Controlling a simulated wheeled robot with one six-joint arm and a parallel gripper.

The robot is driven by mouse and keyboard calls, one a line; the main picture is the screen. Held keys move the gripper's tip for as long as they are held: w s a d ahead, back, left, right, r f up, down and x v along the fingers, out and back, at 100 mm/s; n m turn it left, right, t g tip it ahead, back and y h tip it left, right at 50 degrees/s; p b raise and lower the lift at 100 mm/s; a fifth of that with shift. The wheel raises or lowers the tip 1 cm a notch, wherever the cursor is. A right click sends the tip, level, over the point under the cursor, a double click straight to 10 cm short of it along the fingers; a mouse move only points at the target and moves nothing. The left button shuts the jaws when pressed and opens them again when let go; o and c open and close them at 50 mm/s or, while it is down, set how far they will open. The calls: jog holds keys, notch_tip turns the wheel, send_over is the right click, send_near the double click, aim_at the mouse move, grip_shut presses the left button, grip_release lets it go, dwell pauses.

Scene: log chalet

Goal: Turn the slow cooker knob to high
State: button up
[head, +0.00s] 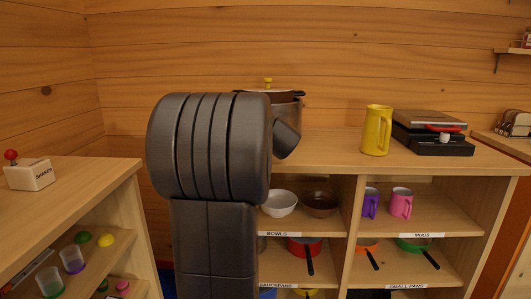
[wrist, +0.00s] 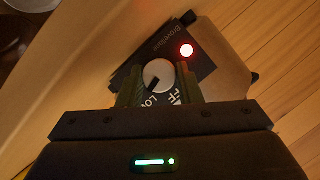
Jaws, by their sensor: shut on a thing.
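The slow cooker (head: 286,97) stands on the wooden counter in the head view, with a dark lid and a yellow lid handle. My arm hides most of it. In the wrist view its dark front panel (wrist: 207,68) carries a lit red lamp (wrist: 186,50) and a round pale knob (wrist: 158,72). The knob's black pointer mark faces the lower left, close to the letters "LO". Other lettering to the right is partly covered. My gripper (wrist: 157,77) is shut on the knob, one finger on each side. The head view does not show my fingers.
A yellow jug (head: 377,131) and a black appliance (head: 432,135) stand farther right on the counter (head: 330,150). Shelves below hold bowls, mugs and pans. The counter between cooker and jug is clear.

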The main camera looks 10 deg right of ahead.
jog(key=shift+m+b, duration=0.5)
jog(key=shift+b, duration=0.35)
jog(key=o, duration=1)
jog(key=shift+c, duration=0.2)
jog(key=shift+s, duration=0.1)
jog(key=p+v, duration=0.1)
jog(key=v, duration=1.2)
jog(key=shift+s+d, duration=0.2)
jog(key=shift+s, duration=0.15)
jog(key=shift+p, duration=0.3)
